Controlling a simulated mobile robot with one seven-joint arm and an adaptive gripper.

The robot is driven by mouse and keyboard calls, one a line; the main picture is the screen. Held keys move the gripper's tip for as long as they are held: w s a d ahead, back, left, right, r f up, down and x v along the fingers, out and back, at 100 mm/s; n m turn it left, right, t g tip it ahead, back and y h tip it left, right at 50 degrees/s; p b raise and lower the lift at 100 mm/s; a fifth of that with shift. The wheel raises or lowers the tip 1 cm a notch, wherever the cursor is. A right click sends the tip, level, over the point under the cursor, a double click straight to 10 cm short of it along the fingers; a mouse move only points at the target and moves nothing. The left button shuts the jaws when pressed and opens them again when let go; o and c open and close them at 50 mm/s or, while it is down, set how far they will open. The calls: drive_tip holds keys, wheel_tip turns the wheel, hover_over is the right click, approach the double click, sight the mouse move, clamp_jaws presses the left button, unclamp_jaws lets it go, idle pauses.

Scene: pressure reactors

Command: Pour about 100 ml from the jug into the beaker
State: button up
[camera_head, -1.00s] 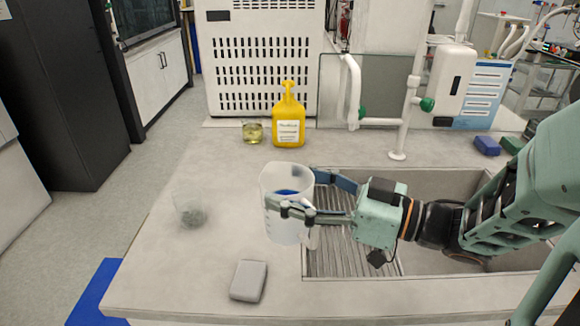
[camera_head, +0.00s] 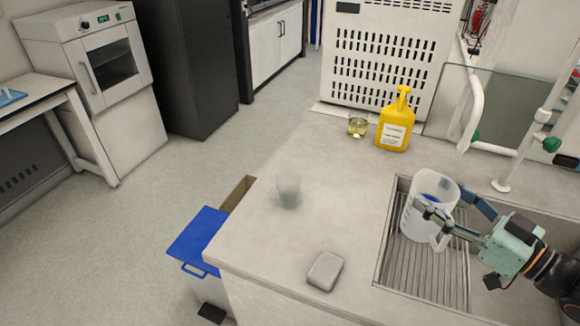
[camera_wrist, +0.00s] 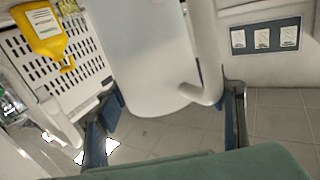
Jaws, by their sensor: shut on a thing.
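The jug (camera_head: 411,217) is a translucent white vessel with a handle and blue liquid inside. My gripper (camera_head: 440,207) is shut on it, with one finger on each side, and holds it roughly upright over the left part of the sink. In the wrist view the jug (camera_wrist: 150,60) fills the middle between my fingers (camera_wrist: 165,125); its contents are hidden there. A small clear beaker (camera_head: 288,190) stands upright on the bench, left of the jug and apart from it. Its contents are hard to tell. Another small glass vessel (camera_head: 357,127) holding yellowish liquid stands farther back.
A yellow bottle (camera_head: 396,124) stands at the back beside a glass screen (camera_head: 455,100). A grey block (camera_head: 325,270) lies near the bench's front edge. A ribbed sink drainer (camera_head: 428,270) lies below the jug. The bench around the beaker is clear. A blue-lidded bin (camera_head: 198,232) stands left of the bench.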

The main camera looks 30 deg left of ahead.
drive_tip(key=w+d+f+t+p, duration=0.1)
drive_tip(key=w+d+f+p, duration=0.1)
drive_tip(key=d+p, duration=0.1)
drive_tip(key=w+d+f+m+t+h+p, duration=0.1)
drive_tip(key=d+f+p, duration=0.2)
drive_tip(key=d+p, duration=0.1)
drive_tip(key=shift+w+d+m+p, duration=0.25)
drive_tip(key=shift+w+m+p, duration=0.1)
drive_tip(key=shift+p, duration=0.15)
drive_tip(key=shift+a, duration=0.1)
